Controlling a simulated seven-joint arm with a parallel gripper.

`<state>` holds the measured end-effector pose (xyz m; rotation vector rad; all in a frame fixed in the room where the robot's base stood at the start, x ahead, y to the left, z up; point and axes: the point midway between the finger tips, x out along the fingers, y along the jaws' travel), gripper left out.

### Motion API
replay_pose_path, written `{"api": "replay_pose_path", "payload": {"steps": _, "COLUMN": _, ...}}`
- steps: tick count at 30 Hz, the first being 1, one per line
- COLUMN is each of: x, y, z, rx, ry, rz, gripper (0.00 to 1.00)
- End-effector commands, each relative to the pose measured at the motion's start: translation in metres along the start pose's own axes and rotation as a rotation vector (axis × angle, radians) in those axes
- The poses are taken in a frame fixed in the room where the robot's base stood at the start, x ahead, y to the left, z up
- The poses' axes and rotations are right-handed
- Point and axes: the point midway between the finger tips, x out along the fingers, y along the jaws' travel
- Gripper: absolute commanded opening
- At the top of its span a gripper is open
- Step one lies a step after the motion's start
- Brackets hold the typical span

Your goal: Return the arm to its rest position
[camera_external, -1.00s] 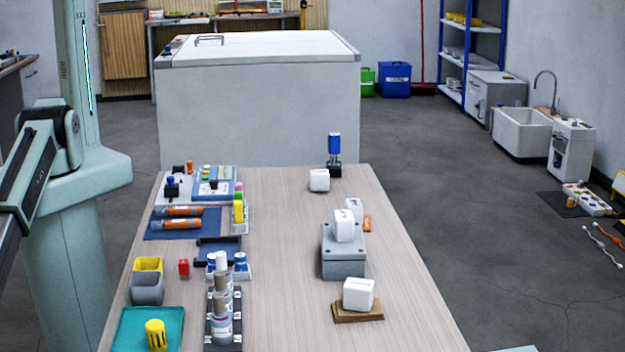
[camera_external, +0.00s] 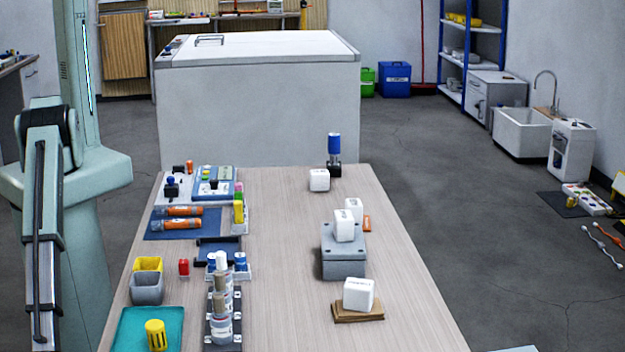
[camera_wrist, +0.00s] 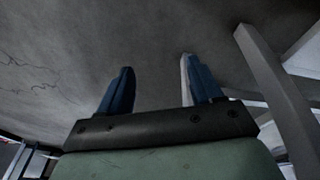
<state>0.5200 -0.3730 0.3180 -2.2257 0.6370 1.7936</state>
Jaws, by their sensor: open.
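My gripper (camera_wrist: 156,88) shows in the wrist view with its two blue fingers spread wide apart. Nothing is between them, and bare grey floor lies behind. In the external view only my arm's column and links show at the left edge, off the table's left side. The gripper itself is out of that picture.
The wooden table (camera_external: 285,270) holds white blocks, one on a grey box (camera_external: 343,262) and one on a wooden base (camera_external: 358,312). Bottles (camera_external: 221,325), orange tubes (camera_external: 180,224) and a teal tray (camera_external: 128,322) with a yellow cup (camera_external: 156,335) stand at the left. A grey post (camera_wrist: 275,85) is right of the gripper.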

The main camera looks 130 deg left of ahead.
Motion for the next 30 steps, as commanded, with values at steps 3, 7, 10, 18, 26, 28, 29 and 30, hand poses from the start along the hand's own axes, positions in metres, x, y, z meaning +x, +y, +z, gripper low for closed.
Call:
{"api": "replay_pose_path", "payload": {"steps": 3, "x": -0.021, "y": -0.05, "z": 0.041, "rx": -0.056, "ry": -0.085, "rz": -0.032, "gripper": 0.65}}
{"api": "replay_pose_path", "payload": {"steps": 7, "x": -0.042, "y": -0.093, "z": 0.084, "rx": -0.11, "ry": -0.179, "rz": -0.059, "gripper": 0.65}}
{"api": "replay_pose_path", "payload": {"steps": 10, "x": -0.06, "y": -0.121, "z": 0.119, "rx": -0.156, "ry": -0.251, "rz": -0.072, "gripper": 0.65}}
{"api": "replay_pose_path", "payload": {"steps": 18, "x": -0.116, "y": -0.174, "z": 0.215, "rx": -0.278, "ry": -0.449, "rz": -0.085, "gripper": 0.65}}
{"api": "replay_pose_path", "payload": {"steps": 26, "x": -0.177, "y": -0.195, "z": 0.303, "rx": -0.398, "ry": -0.635, "rz": -0.062, "gripper": 0.65}}
{"api": "replay_pose_path", "payload": {"steps": 28, "x": -0.192, "y": -0.196, "z": 0.322, "rx": -0.425, "ry": -0.677, "rz": -0.052, "gripper": 0.65}}
{"api": "replay_pose_path", "payload": {"steps": 29, "x": -0.197, "y": -0.196, "z": 0.329, "rx": -0.436, "ry": -0.694, "rz": -0.048, "gripper": 0.65}}
{"api": "replay_pose_path", "payload": {"steps": 30, "x": -0.204, "y": -0.196, "z": 0.338, "rx": -0.449, "ry": -0.714, "rz": -0.042, "gripper": 0.65}}
